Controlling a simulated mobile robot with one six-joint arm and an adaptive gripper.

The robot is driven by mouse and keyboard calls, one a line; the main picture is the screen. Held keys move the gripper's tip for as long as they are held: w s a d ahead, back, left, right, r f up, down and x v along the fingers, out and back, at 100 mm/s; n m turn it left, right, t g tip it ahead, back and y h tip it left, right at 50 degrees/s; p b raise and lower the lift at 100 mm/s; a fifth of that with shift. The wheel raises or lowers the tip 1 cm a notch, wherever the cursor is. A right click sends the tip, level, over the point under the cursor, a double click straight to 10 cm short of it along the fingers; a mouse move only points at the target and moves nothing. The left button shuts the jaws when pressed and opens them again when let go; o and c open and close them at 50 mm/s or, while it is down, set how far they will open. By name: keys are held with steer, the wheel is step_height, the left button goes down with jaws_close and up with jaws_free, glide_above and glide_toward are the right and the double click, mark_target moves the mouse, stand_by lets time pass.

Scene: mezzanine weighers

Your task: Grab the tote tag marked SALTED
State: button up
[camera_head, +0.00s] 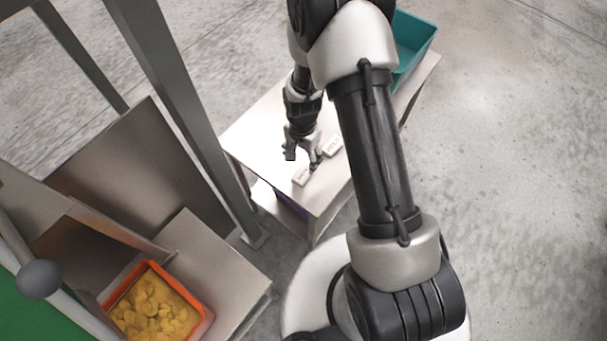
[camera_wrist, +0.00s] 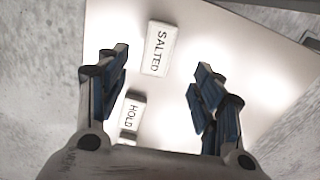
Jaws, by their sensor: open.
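The white tag marked SALTED (camera_wrist: 158,48) lies flat on the table, ahead of my gripper (camera_wrist: 160,92) in the wrist view. A second white tag, marked HOLD (camera_wrist: 130,113), lies nearer, between the fingers and closer to the left one. My gripper is open and empty, with its blue-padded fingers apart on either side. In the head view my gripper (camera_head: 304,154) is over the table near two small white tags; their lettering is too small to read there.
The pale table (camera_head: 255,137) carries a teal bin (camera_head: 415,42) at its far end. An orange tote (camera_head: 196,327) of yellow pieces stands at lower left beside metal panels. A grey post (camera_head: 170,90) rises close to the table's left. Open floor lies to the right.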

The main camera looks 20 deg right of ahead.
mark_target(304, 172)
steer(key=f+b, duration=0.1)
steer(key=f, duration=0.3)
steer(key=f+b, duration=0.1)
steer(key=f, duration=0.3)
steer(key=shift+d+f+b, duration=0.2)
steer(key=shift+f+b, duration=0.1)
steer(key=shift+b, duration=0.05)
steer(key=shift+c, duration=0.2)
steer(key=c, duration=1)
steer(key=shift+r, duration=0.15)
